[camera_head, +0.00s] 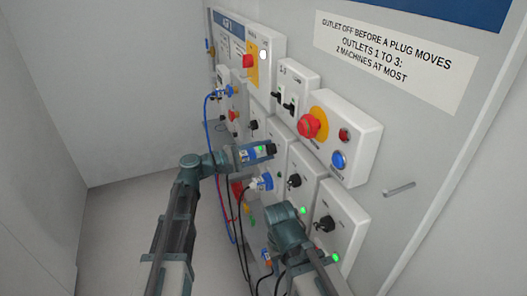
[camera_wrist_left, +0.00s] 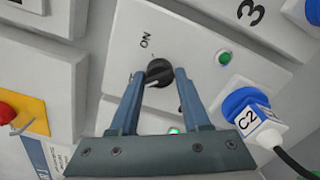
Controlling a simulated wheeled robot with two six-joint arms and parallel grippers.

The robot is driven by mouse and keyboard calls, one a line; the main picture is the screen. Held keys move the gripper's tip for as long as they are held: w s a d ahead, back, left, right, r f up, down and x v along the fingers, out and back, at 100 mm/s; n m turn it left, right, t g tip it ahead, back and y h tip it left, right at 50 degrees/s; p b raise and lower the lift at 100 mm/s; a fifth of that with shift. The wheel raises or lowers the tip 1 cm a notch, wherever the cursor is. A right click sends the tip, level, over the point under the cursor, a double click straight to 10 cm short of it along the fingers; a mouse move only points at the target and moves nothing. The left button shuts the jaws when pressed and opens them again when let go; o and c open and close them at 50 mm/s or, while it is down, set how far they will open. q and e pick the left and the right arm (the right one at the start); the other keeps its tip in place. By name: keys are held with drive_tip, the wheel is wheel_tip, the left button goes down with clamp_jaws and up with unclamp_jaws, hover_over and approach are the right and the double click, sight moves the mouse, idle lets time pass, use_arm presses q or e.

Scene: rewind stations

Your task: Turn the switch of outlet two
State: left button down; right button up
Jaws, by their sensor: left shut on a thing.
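A black rotary switch (camera_wrist_left: 158,72) with a white pointer line sits on a pale outlet box (camera_wrist_left: 190,50). An ON mark is printed beside it. In the left wrist view my left gripper (camera_wrist_left: 159,76) has its fingers on both sides of the switch, shut on it. In the head view my left gripper (camera_head: 268,150) is against the row of outlet boxes and largely hides this switch. No number for this box is readable; a 3 shows on the neighbouring box. My right gripper (camera_head: 288,222) is lower down, near the boxes; its fingers cannot be made out.
A blue plug marked C2 (camera_wrist_left: 248,115) with a black cable is close to my left gripper. Other black switches (camera_head: 294,181) and green lamps are nearby. A red stop button (camera_head: 310,125) sits above. Blue, red and black cables hang at the left.

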use_arm(q)
drive_tip(key=shift+c, duration=2.1)
unclamp_jaws()
drive_tip(key=v, duration=1.4)
